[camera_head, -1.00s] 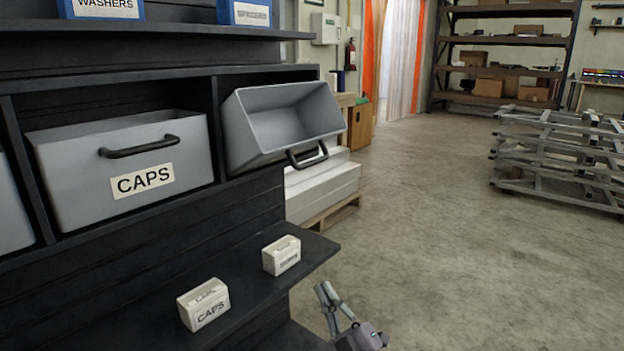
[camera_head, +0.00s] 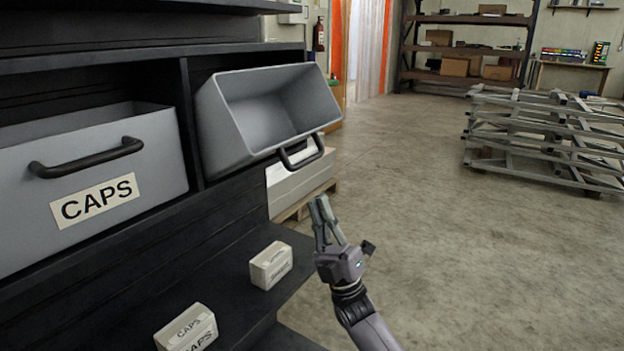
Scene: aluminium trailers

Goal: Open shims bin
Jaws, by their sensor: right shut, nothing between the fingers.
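A grey bin (camera_head: 238,137) in the right compartment of the dark shelf is tilted forward, its empty inside showing. Its black handle (camera_head: 301,153) hangs at the lower front edge; the front label is out of sight, so I cannot read whether it says shims. My right gripper (camera_head: 321,207) is shut and empty, pointing up, below and slightly right of that handle, apart from it. My left gripper is not in view.
A closed grey CAPS bin (camera_head: 130,185) sits to the left. Small white boxes (camera_head: 271,265) (camera_head: 188,330) stand on the lower dark shelf (camera_head: 225,290). White stacked boards on a pallet (camera_head: 300,178) are behind. Open floor lies right, before metal frames (camera_head: 545,135).

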